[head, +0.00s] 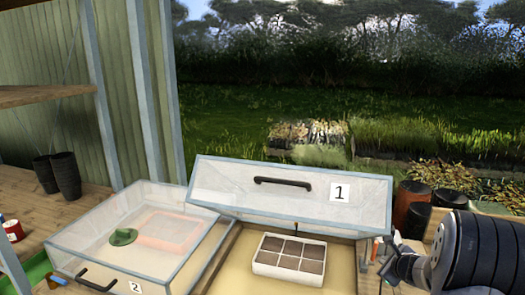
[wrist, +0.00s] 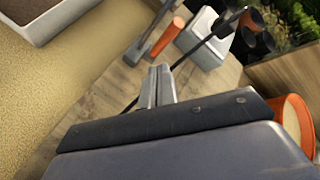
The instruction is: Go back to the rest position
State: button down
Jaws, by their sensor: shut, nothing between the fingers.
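My gripper (wrist: 157,85) shows in the wrist view with its two fingers together and nothing between them. It is over the wooden bench to the right of the open frame. In the head view my arm is at the lower right edge. The cold frame lid marked 1 (head: 230,185) stands raised, with a black handle. Under it a white seed tray (head: 262,268) with several dark soil cells sits on the sandy bed. The closed lid marked 2 (head: 75,240) is at the left, with a green object (head: 123,237) and a pinkish tray showing through it.
Black pots (head: 66,178) stand on the left shelf. Dark and terracotta pots (head: 408,205) stand at the right, behind my arm. In the wrist view an orange-handled tool (wrist: 168,38), a grey block (wrist: 198,35) and an orange pot (wrist: 296,120) are close to my gripper.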

jog(key=shift+s+a+f+b, duration=0.1)
jog(key=shift+s+f+b, duration=0.2)
jog(key=shift+f+b, duration=0.35)
jog(key=shift+s+a+f+b, duration=0.1)
jog(key=shift+s+f+b, duration=0.15)
jog(key=shift+f+b, duration=0.35)
jog(key=shift+s+f+t+b, duration=0.2)
jog(key=shift+t+b, duration=0.4)
jog(key=shift+b, duration=0.65)
jog(key=v, duration=0.8)
jog(key=shift+r+p, duration=0.3)
jog(key=shift+r, duration=0.1)
jog(key=shift+s+a, duration=0.1)
jog(key=shift+a, duration=0.1)
